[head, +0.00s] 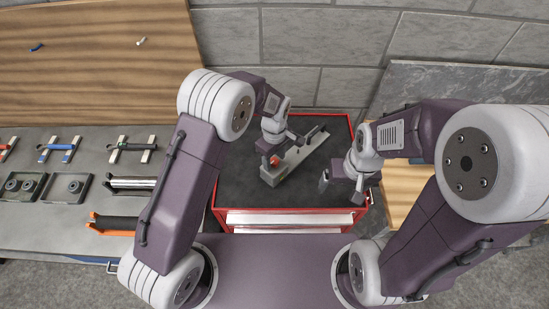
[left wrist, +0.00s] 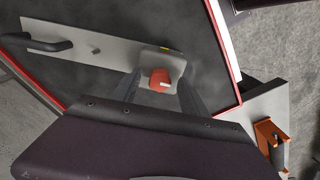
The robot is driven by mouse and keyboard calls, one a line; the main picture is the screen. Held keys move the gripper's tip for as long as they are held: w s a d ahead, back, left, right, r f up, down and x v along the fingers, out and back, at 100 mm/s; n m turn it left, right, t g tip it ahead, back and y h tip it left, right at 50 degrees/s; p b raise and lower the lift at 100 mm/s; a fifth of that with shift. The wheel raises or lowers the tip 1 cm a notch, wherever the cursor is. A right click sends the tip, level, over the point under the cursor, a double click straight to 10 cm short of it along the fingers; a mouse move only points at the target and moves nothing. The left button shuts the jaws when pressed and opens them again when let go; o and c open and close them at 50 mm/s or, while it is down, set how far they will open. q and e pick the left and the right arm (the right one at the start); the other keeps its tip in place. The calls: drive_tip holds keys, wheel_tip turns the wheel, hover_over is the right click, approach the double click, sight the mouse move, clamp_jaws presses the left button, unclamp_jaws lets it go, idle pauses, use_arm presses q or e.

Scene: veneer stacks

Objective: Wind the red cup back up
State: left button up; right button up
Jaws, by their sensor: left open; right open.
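The red cup (head: 274,160) sits at the near left end of a long pale grey fixture bar (head: 300,158) on the cart's dark top. In the left wrist view the red cup (left wrist: 159,79) lies between my two open left fingers (left wrist: 158,92), with visible space on both sides. In the head view my left gripper (head: 281,146) is right over the cup and hides part of it. A black handle (left wrist: 45,43) stands at the bar's other end. My right gripper (head: 341,190) is open and empty over the cart's right side, apart from the bar.
The cart has a red rim (head: 219,180) and drawers at the front. A grey bench (head: 40,225) at left holds several tools and blocks. A wooden board (head: 90,60) stands behind it. The cart top around the bar is mostly clear. An orange clamp-like part (left wrist: 268,140) shows lower right.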

sight(274, 161)
use_arm(q)
wheel_tip(274, 161, up, 8)
drive_tip(key=shift+r+b, duration=0.1)
drive_tip(key=shift+b, duration=0.9)
drive_tip(key=shift+r, duration=0.45)
drive_tip(key=s+a+n+b, duration=0.2)
drive_tip(key=a+b, duration=0.2)
drive_tip(key=a, duration=0.7)
drive_tip(key=s+a+f+m, duration=0.3)
drive_tip(key=s+m, duration=0.2)
drive_tip(key=s, duration=0.1)
drive_tip(key=s+a+f+m+t+b, duration=0.1)
drive_tip(key=s+a+f+m, duration=0.2)
drive_tip(key=s+m, duration=0.3)
drive_tip(key=shift+s+a+f, duration=0.15)
drive_tip(key=shift+a+f, duration=0.25)
drive_tip(key=shift+f, duration=0.25)
